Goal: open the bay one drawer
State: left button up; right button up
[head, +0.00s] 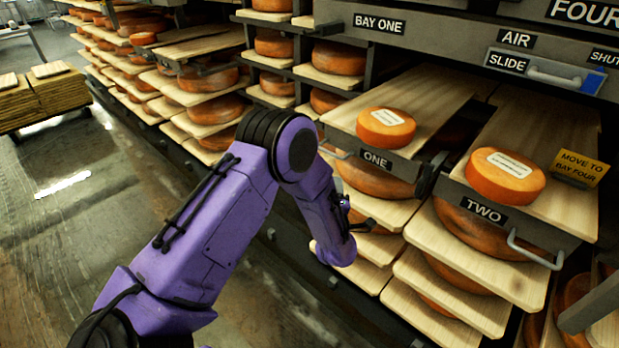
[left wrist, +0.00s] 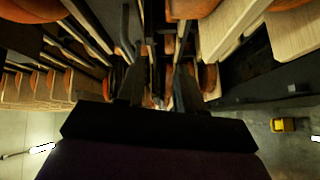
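The drawer labelled ONE (head: 410,171) has a grey front and a wooden board that reaches out from under the beam marked BAY ONE (head: 430,27). A labelled orange cheese wheel (head: 386,128) sits on its board. A grey handle (head: 334,152) shows at the left of its front, partly behind my arm. My left gripper (head: 364,224) is below and in front of this drawer, mostly hidden by my purple wrist. In the left wrist view my left gripper (left wrist: 158,85) has its two dark fingers apart, with nothing clearly between them. My right gripper is not in view.
The drawer labelled TWO (head: 520,222), with its own handle (head: 534,251) and cheese wheel (head: 506,175), stands out at the right. Shelves with cheese wheels lie below and left. A yellow sign (head: 578,167) is at the right. The floor (head: 60,230) at left is open.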

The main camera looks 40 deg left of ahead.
aim_at(329, 153)
pick_arm(q)
jog(key=w+a+r+n+y, duration=0.1)
jog(key=w+a+n, duration=0.1)
jog(key=w+a+r+n+y, duration=0.1)
jog(key=w+a+r, duration=0.1)
jog(key=w+a, duration=0.1)
jog(key=w+a+r+n, duration=0.2)
jog(key=w, duration=0.1)
jog(key=shift+a+n+y, duration=0.3)
jog(key=shift+a+y, duration=0.1)
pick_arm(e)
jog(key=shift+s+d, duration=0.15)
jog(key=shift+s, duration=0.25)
